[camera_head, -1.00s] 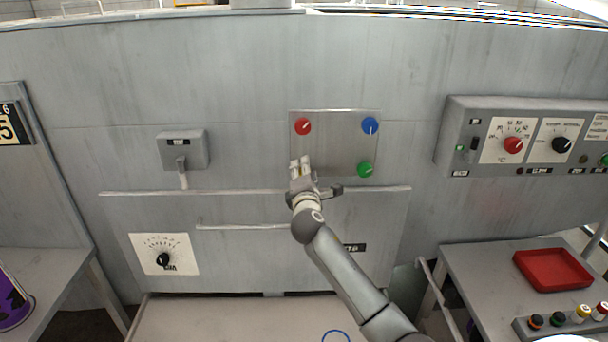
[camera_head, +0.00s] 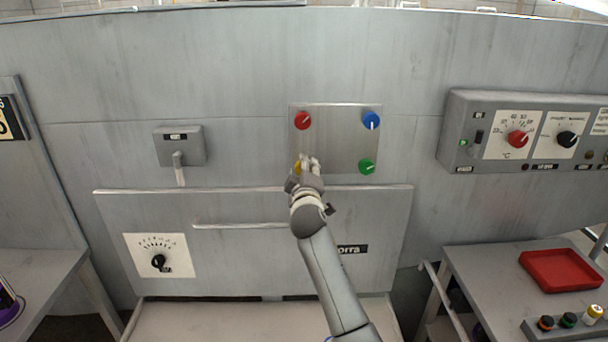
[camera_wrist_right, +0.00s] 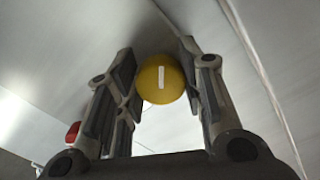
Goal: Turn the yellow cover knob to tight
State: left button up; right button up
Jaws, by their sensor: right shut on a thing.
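The yellow cover knob (camera_wrist_right: 161,79) shows in the right wrist view between the two fingers of my right gripper (camera_wrist_right: 160,85), with its white mark upright in that picture. In the head view only a sliver of the yellow knob (camera_head: 297,167) shows at the lower left corner of the metal cover plate (camera_head: 335,140). My right gripper (camera_head: 308,163) hides the rest. The right gripper is shut on the knob. My left gripper is not in view.
The plate also carries a red knob (camera_head: 302,120), a blue knob (camera_head: 371,120) and a green knob (camera_head: 367,167). A lever box (camera_head: 180,146) is to the left, a control panel (camera_head: 530,130) to the right. A long ledge (camera_head: 250,188) runs just below.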

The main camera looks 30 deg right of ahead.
jog(key=m, duration=0.2)
jog(key=m+b, duration=0.1)
jog(key=m, duration=0.1)
jog(key=shift+a+f+m, duration=0.1)
jog(key=shift+f+m, duration=0.1)
jog(key=shift+m, duration=0.1)
jog(key=shift+m+b, duration=0.5)
jog(key=shift+m, duration=1.4)
jog(key=o, duration=1)
jog(key=shift+o, duration=0.2)
jog(key=shift+r, duration=0.1)
jog(key=v, duration=0.7)
jog(key=shift+s, duration=0.2)
jog(key=shift+a, duration=0.2)
